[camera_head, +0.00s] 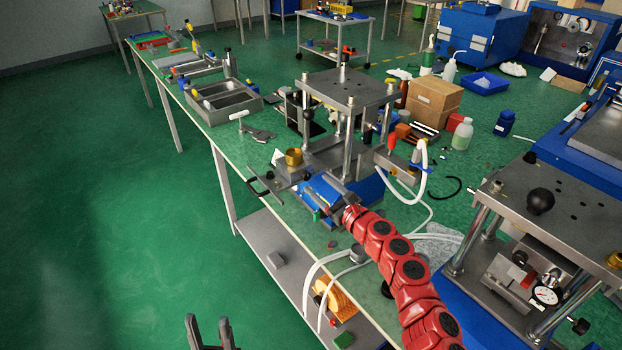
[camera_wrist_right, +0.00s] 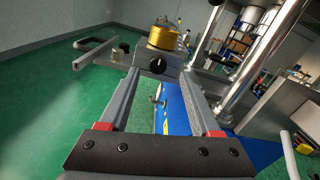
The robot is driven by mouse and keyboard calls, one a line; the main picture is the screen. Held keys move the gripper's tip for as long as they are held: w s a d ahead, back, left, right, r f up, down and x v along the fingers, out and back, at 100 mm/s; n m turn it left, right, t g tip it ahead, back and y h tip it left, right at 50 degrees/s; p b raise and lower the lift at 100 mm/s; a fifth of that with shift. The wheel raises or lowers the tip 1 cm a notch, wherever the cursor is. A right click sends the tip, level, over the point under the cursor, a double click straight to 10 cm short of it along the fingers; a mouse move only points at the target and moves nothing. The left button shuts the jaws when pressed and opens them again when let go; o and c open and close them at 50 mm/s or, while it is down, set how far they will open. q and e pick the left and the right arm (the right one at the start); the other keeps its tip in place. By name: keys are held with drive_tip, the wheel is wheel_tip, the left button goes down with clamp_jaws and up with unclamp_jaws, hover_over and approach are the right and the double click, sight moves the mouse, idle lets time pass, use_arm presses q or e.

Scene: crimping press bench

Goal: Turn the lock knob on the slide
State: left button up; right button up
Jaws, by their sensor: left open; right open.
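The black round lock knob (camera_wrist_right: 158,65) with a pale mark sits on the front face of the grey slide block (camera_wrist_right: 172,62), below a brass cylinder (camera_wrist_right: 166,37). In the head view the brass cylinder (camera_head: 293,157) shows near the bench's left edge; the knob is too small to make out there. My right gripper (camera_wrist_right: 160,76) is open and empty, its two fingers spread either side of the knob in the wrist view. The knob appears just beyond the fingertips; contact is not visible. My left gripper (camera_head: 210,326) is open and empty at the bottom, over the floor.
A press with steel columns (camera_head: 347,88) stands behind the slide. A black handle (camera_head: 262,185) juts past the bench's left edge. A blue block (camera_wrist_right: 176,110) lies below my right fingers. White hoses (camera_head: 320,268) hang at the front. The left floor is clear.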

sight(308, 177)
drive_tip(key=shift+w+a, duration=0.45)
drive_tip(key=shift+a, duration=0.1)
drive_tip(key=shift+w+r, duration=0.1)
drive_tip(key=shift+w, duration=0.3)
drive_tip(key=shift+w+a+p, duration=0.3)
drive_tip(key=shift+w+p, duration=0.05)
drive_tip(key=shift+w, duration=0.15)
drive_tip(key=shift+w+a+f, duration=0.2)
drive_tip(key=shift+w+a, duration=0.05)
drive_tip(key=shift+a, duration=0.3)
clamp_jaws()
